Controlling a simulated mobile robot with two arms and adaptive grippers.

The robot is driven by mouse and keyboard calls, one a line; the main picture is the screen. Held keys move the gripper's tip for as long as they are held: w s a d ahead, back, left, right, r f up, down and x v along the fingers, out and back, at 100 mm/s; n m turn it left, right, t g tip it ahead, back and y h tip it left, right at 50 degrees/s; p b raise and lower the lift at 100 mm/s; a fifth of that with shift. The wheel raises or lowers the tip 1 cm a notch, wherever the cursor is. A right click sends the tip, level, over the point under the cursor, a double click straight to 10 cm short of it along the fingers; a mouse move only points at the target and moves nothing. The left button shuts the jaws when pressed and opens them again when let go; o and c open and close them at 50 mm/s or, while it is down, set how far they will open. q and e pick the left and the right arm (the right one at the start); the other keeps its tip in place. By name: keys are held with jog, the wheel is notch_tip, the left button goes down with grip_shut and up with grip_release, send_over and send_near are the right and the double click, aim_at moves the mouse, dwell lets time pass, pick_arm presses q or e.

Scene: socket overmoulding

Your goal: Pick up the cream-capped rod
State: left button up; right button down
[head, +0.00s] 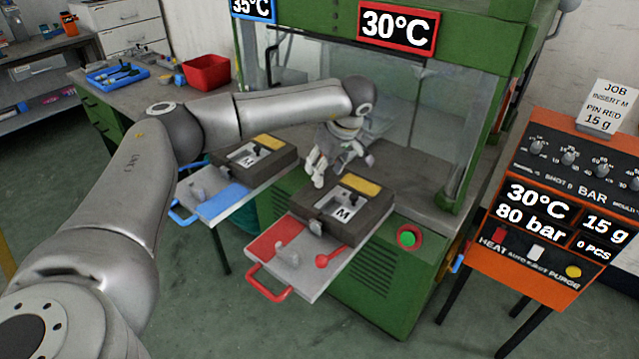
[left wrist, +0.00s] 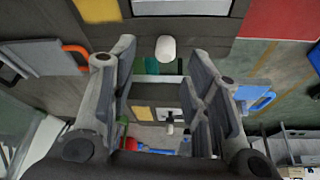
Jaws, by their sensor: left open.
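The cream cap (left wrist: 166,48) shows in the left wrist view as a pale rounded end, seen between and beyond my gripper's fingers. The rod's shaft below it is hidden or cannot be made out. My left gripper (head: 340,165) is open and points down between the two moulds; it also shows in the left wrist view (left wrist: 162,68). Its fingers stand apart, and I see no contact with the cap. In the head view the pale parts around the fingertips are hard to tell apart. My right gripper is not in view.
The red-tray mould (head: 375,207) stands close to the right of the gripper, the blue-tray mould (head: 283,152) to its left. The green press frame (head: 470,130) stands behind. A red bin (head: 207,72) and blue tool tray (head: 117,75) are on the bench. An orange control box (head: 520,270) stands right.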

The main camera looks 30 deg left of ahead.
aim_at(319, 188)
pick_arm(q)
jog(key=x, duration=0.3)
jog(key=shift+s+a+f, duration=0.2)
jog(key=shift+s+f, duration=0.05)
jog(key=shift+s, duration=0.05)
jog(key=shift+f, duration=0.2)
jog(key=shift+w, duration=0.1)
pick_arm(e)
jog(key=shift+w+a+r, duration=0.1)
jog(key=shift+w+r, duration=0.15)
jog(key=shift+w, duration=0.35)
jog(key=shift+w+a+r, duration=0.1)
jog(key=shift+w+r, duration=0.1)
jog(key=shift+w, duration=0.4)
pick_arm(q)
jog(key=c, duration=0.4)
grip_shut()
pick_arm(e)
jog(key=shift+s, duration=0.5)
